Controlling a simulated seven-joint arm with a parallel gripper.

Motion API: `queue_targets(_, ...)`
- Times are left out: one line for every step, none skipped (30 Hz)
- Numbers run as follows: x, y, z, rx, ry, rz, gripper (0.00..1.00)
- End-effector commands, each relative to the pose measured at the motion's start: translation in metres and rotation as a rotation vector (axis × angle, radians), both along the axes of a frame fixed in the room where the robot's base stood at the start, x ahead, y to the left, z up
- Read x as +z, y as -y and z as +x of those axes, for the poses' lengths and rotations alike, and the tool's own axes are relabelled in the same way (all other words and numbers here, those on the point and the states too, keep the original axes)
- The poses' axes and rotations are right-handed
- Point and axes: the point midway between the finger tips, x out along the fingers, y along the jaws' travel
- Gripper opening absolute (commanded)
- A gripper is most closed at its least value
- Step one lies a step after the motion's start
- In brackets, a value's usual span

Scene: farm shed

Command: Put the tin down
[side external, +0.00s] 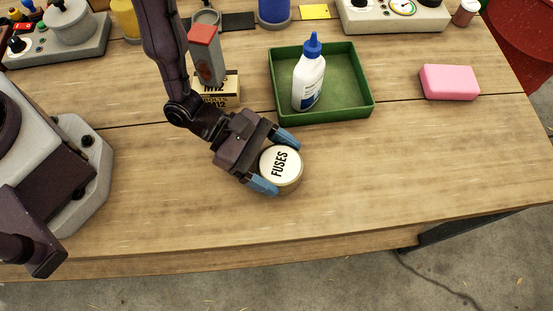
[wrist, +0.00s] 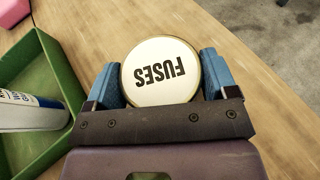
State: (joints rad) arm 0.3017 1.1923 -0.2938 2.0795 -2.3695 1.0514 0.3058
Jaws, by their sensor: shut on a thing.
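The tin (side external: 280,166) is round, with a white lid marked FUSES and a gold rim. In the side external view it is at the front middle of the bench, upright. My gripper (side external: 277,167) is shut on it, with one blue finger on each side. In the wrist view the tin (wrist: 160,72) sits between the blue fingers (wrist: 162,85). It is at or just above the wood; I cannot tell whether its base touches. Its underside is hidden.
A green tray (side external: 361,103) holding a white glue bottle (side external: 308,80) with a blue cap is behind the tin. A pink block (side external: 449,82) lies at the right. A small box (side external: 222,90) stands behind my arm. The bench (side external: 420,150) is clear to the right of the tin.

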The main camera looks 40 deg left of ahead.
Motion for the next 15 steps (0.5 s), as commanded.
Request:
queue_targets(-0.0044, 0.0002, -0.0002, 0.000, 0.000, 0.000, 0.52)
queue_targets(-0.0055, 0.0002, -0.0001, 0.000, 0.001, -0.001, 0.52)
queue_targets(-0.0061, 0.0001, -0.0001, -0.001, 0.002, -0.001, 0.52)
queue_targets(-0.0061, 0.0001, 0.0000, -0.001, 0.002, -0.001, 0.52)
queue_targets(-0.0058, 0.0002, 0.0000, -0.001, 0.002, -0.001, 0.52)
queue_targets(-0.0057, 0.0002, 0.0000, -0.001, 0.002, -0.001, 0.52)
queue_targets(-0.0056, 0.0002, 0.0000, -0.001, 0.002, -0.001, 0.52)
queue_targets(-0.0055, 0.0002, 0.0000, -0.001, 0.002, -0.001, 0.52)
queue_targets(-0.0056, 0.0002, 0.0000, -0.001, 0.002, -0.001, 0.52)
queue_targets(-0.0060, 0.0001, 0.0000, -0.001, 0.002, -0.001, 0.52)
queue_targets(-0.0068, 0.0002, -0.0001, 0.000, 0.001, -0.001, 0.52)
queue_targets(-0.0082, 0.0001, -0.0001, -0.001, 0.001, -0.001, 0.52)
queue_targets(-0.0091, 0.0002, -0.0002, -0.001, 0.001, -0.001, 0.52)
queue_targets(-0.0089, 0.0001, -0.0001, 0.000, 0.001, 0.000, 0.86)
queue_targets(-0.0087, 0.0000, -0.0001, 0.000, 0.001, 0.000, 0.95)
